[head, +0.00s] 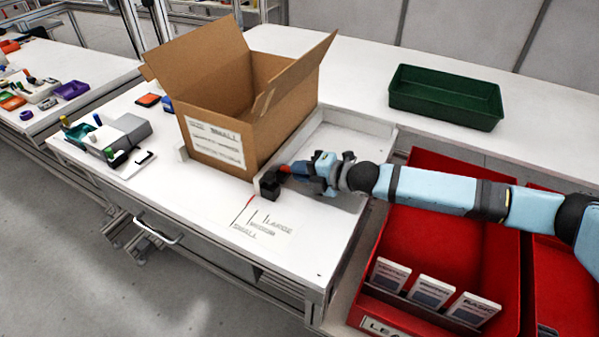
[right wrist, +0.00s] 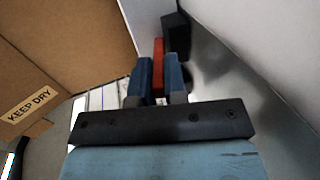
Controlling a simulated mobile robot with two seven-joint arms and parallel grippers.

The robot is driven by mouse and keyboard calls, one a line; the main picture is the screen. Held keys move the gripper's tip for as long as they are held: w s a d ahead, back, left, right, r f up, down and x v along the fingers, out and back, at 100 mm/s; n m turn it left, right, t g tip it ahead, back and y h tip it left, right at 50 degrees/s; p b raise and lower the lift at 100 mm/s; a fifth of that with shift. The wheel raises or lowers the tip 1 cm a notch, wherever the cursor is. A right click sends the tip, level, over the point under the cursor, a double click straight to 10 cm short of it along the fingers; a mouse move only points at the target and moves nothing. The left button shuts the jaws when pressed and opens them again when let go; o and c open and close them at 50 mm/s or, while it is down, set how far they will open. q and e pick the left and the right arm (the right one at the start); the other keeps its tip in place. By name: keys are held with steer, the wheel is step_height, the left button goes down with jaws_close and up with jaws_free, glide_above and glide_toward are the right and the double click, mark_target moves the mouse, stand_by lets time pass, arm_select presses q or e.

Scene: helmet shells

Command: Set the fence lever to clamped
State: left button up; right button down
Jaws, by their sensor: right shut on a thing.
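The red fence lever (right wrist: 158,62) shows between the blue fingertips of my right gripper (right wrist: 154,80) in the right wrist view. The gripper is shut on it. In the head view my right gripper (head: 293,170) reaches in from the right to a small black block (head: 269,183) at the end of the low white fence. The fingers hide most of the lever there, so its exact angle is hard to tell. The black block also shows beyond the lever in the right wrist view (right wrist: 177,36). My left gripper is not in view.
An open cardboard box (head: 217,138) stands against the fence, close to my right gripper. Size lines are printed on the white tabletop (head: 215,200) in front. Red bins (head: 440,255) lie below my right arm, and a green tray (head: 445,97) sits behind it.

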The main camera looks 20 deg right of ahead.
steer(key=c, duration=1.2)
jaws_free()
steer(key=shift+o, duration=0.2)
steer(key=p+v, duration=0.1)
steer(key=v, duration=1.2)
steer(key=shift+s+d, duration=0.3)
steer(key=shift+o, duration=0.4)
